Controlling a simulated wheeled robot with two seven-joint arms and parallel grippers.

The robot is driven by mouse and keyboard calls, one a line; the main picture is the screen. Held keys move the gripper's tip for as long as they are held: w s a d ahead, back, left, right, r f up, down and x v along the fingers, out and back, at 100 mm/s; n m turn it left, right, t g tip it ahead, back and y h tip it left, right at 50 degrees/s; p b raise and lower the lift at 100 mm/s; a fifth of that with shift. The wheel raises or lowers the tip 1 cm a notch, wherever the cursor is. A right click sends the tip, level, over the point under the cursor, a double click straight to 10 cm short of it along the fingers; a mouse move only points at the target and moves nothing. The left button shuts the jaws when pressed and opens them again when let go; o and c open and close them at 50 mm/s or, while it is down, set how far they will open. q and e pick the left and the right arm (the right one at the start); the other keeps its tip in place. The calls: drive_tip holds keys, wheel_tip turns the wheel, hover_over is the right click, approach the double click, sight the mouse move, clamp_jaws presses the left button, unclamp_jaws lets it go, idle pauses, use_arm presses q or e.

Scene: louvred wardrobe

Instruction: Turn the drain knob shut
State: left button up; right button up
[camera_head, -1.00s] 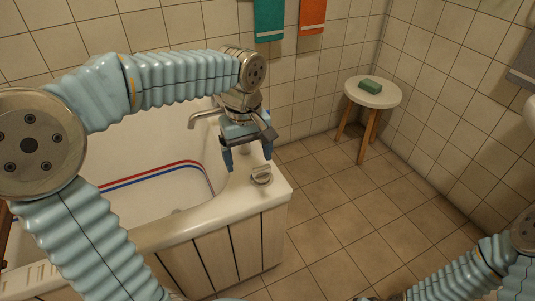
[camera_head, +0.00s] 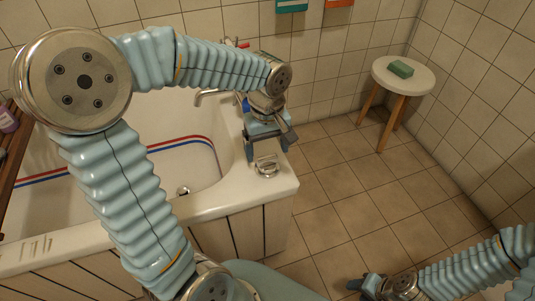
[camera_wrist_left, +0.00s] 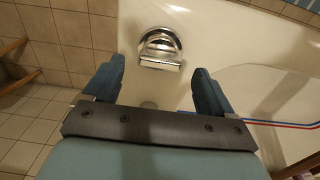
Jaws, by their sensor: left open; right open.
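The drain knob (camera_head: 267,168) is a round chrome piece with a raised bar grip, on the near right corner of the white bathtub's rim (camera_head: 230,200). In the left wrist view the knob (camera_wrist_left: 160,48) sits just beyond the fingertips, roughly centred between them. My left gripper (camera_head: 267,152) is open and empty, fingers pointing down, just behind the knob in the head view; it also shows in the left wrist view (camera_wrist_left: 158,75). I see no contact with the knob. My right gripper (camera_head: 362,285) is low at the bottom right, over the floor, away from the tub.
A metal spout (camera_head: 210,96) reaches over the tub behind my left arm. A metal drain (camera_head: 183,190) shows inside the tub. A round white stool (camera_head: 390,80) with a green bar (camera_head: 401,68) stands at the back right. The tiled floor (camera_head: 345,190) between is clear.

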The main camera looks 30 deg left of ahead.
sight(267, 161)
use_arm(q)
drive_tip(key=shift+f, duration=1.35)
drive_tip(key=c, duration=1.1)
drive_tip(key=shift+o, duration=0.2)
